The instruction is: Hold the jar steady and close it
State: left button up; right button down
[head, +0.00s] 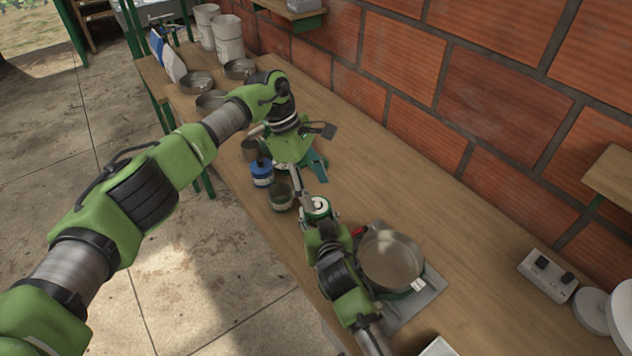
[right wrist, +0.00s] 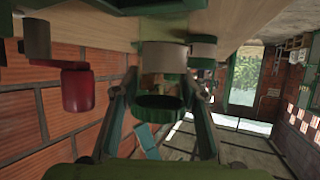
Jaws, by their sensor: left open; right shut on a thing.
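My right gripper (right wrist: 160,100) is shut on a dark green round lid (right wrist: 160,113) in the right wrist view, where the scene appears upside down. Behind the lid is a jar with a pale band (right wrist: 163,57). Lid and jar overlap there, so I cannot tell whether they touch. In the head view, a small dark jar (head: 280,197) stands upright on the table, left of the right gripper's fingers. My left gripper (head: 298,168) is open, near and behind this jar, apparently not holding it.
A wide pan (head: 390,260) sits on a grey plate to the right. The wooden table (head: 440,205) is clear towards the brick wall.

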pick_arm(q)
jog(key=n, duration=0.4)
jog(key=shift+s+d+r+n+y, duration=0.1)
jog(key=shift+r+n+y, duration=0.1)
jog(key=shift+n+y, duration=0.1)
jog(key=n, duration=0.5)
jog(key=shift+r, duration=0.1)
jog(key=n, duration=0.2)
jog(key=n+y, duration=0.1)
jog(key=n, duration=0.1)
jog(key=shift+r+n, duration=0.2)
jog(key=shift+n, duration=0.2)
jog(key=n, duration=0.5)
jog(key=shift+s+d+r+t+y, duration=0.1)
jog(key=shift+r+t+y, duration=0.1)
jog(key=shift+t+y, duration=0.1)
jog(key=n, duration=0.5)
jog(key=shift+r, duration=0.2)
jog(key=n, duration=0.2)
jog(key=n+y, duration=0.1)
jog(key=n, duration=0.2)
jog(key=shift+r+t, duration=0.2)
jog(key=shift+t, duration=0.1)
jog(key=n, duration=0.4)
jog(key=shift+r+n, duration=0.25)
jog(key=shift+n, duration=0.15)
jog(key=n, duration=0.3)
jog(key=shift+r+n+t+y, duration=0.2)
jog(key=shift+n+t+y, duration=0.1)
jog(key=shift+y, duration=0.1)
